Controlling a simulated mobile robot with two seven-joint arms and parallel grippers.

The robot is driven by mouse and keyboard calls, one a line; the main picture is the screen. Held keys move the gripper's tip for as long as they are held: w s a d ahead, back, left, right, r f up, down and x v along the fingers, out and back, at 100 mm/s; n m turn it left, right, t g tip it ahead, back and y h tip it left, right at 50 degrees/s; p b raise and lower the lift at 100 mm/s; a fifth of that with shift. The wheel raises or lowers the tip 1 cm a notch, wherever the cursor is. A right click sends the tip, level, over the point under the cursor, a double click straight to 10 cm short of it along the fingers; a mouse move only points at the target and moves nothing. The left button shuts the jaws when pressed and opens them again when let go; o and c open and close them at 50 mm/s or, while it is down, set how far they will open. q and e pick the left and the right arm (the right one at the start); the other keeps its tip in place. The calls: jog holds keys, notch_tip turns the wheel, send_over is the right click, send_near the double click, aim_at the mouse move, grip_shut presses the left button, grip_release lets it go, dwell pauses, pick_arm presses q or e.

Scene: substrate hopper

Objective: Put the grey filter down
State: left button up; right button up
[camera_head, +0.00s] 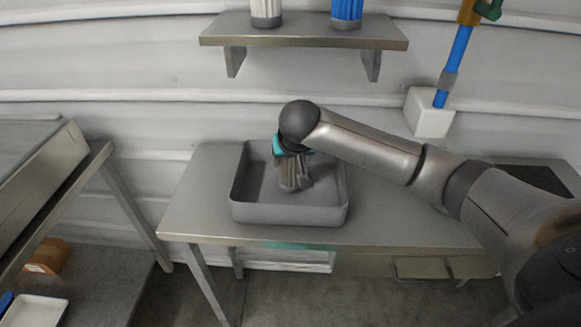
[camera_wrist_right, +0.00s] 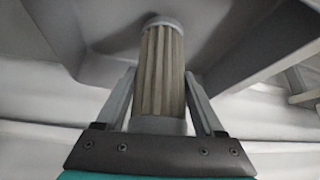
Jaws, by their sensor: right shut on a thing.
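The grey filter (camera_head: 294,172) is a pleated, dirty grey-brown cylinder with grey end caps. It is upright inside the grey tray (camera_head: 290,213) on the metal table. My right gripper (camera_head: 293,180) comes down from above and is shut on it. In the right wrist view the filter (camera_wrist_right: 163,75) sits between the two fingers of my gripper (camera_wrist_right: 163,100), its far end close to the tray floor. I cannot tell if it touches the floor. My left gripper is not in view.
The metal table (camera_head: 195,200) has free room around the tray. A wall shelf (camera_head: 305,38) above holds a white filter (camera_head: 266,12) and a blue filter (camera_head: 346,12). A blue pipe (camera_head: 455,60) with a white block (camera_head: 430,112) is at the right. Another bench stands at the left.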

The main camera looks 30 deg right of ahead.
jog(key=shift+f, duration=0.6)
jog(key=shift+f, duration=0.2)
jog(key=o, duration=1.6)
jog(key=shift+s+a+r, duration=0.1)
jog(key=shift+s+r, duration=0.05)
jog(key=shift+r, duration=0.3)
jog(key=p+v, duration=0.3)
jog(key=v, duration=0.8)
jog(key=shift+s+r, duration=0.1)
jog(key=shift+r, duration=0.1)
